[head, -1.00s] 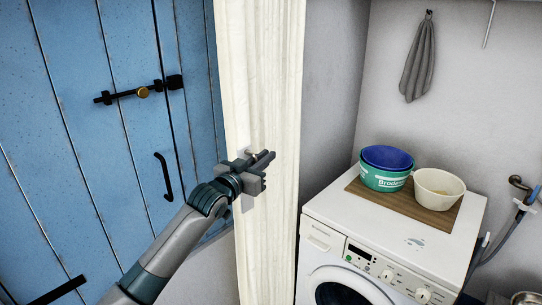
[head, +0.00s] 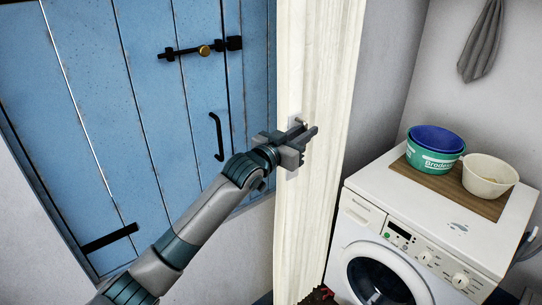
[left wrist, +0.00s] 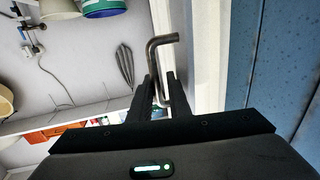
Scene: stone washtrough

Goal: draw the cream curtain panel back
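The cream curtain panel (head: 318,205) hangs as a tall pleated strip between the blue door and the washing machine in the head view. A small metal handle (head: 299,121) sits on its face; in the left wrist view it is a bent grey rod (left wrist: 152,52). My left gripper (head: 306,133) is at this handle, in front of the panel. In the left wrist view the fingers (left wrist: 161,88) stand close on both sides of the rod and appear shut on it. The fingers hide part of the handle. My right gripper is in neither view.
The blue plank door (head: 100,130) with black bolt and pull handle is left of the panel. The white washing machine (head: 365,222) stands to the right, with a wooden board (head: 425,178), a green tub (head: 428,160) and a cream bowl (head: 490,183) on top. A grey cloth (head: 483,45) hangs behind.

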